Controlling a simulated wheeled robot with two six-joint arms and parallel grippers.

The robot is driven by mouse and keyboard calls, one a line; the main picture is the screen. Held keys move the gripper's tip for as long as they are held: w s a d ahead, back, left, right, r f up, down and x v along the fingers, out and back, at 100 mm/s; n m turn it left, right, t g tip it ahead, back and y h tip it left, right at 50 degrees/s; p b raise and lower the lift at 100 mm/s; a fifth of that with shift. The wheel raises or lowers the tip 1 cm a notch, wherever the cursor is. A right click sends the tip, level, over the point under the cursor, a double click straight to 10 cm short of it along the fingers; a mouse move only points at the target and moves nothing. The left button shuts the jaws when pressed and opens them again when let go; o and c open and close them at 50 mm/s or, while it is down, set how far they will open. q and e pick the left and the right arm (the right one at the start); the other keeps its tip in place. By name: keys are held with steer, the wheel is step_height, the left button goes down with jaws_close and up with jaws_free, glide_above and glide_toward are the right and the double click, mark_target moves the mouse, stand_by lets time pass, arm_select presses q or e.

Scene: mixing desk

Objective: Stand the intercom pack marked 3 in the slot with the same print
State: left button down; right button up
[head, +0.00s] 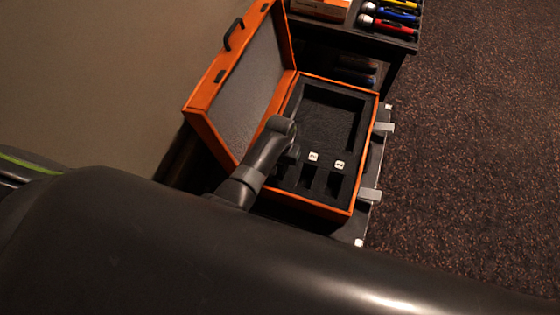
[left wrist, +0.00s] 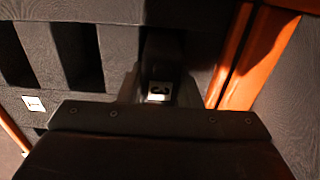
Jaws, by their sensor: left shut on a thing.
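My left gripper (head: 289,152) reaches down into the open orange case (head: 350,212), over the left end of its slot row. In the left wrist view the left gripper (left wrist: 159,93) is shut on a dark block, the intercom pack (left wrist: 162,50). A white label with a dark mark (left wrist: 158,91) shows between the fingers; I cannot read it, nor tell whether it is on the pack or foam. The pack appears at or in the end slot; its depth is hidden. Two empty slots (head: 307,177) (head: 334,185) lie beside it. My right gripper is not in view.
White labels (head: 313,156) (head: 339,164) mark the two open slots. A large empty foam recess (head: 333,112) lies behind them. The raised lid (head: 245,90) stands close on the left. A shelf with microphones (head: 390,20) is beyond the case.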

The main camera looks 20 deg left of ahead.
arm_select(q)
steer(key=shift+s+f, duration=0.4)
steer(key=shift+f, duration=0.05)
stand_by(0.4)
steer(key=c, duration=1.1)
jaws_free()
steer(key=shift+o, duration=0.7)
steer(key=r+p, duration=0.2)
steer(key=p, duration=0.1)
steer(key=r+p, duration=0.6)
steer(key=shift+w+r, duration=0.25)
steer(key=shift+w, duration=0.1)
step_height(320, 180, up, 10)
steer(key=shift+s+f, duration=0.1)
steer(key=shift+f, duration=0.05)
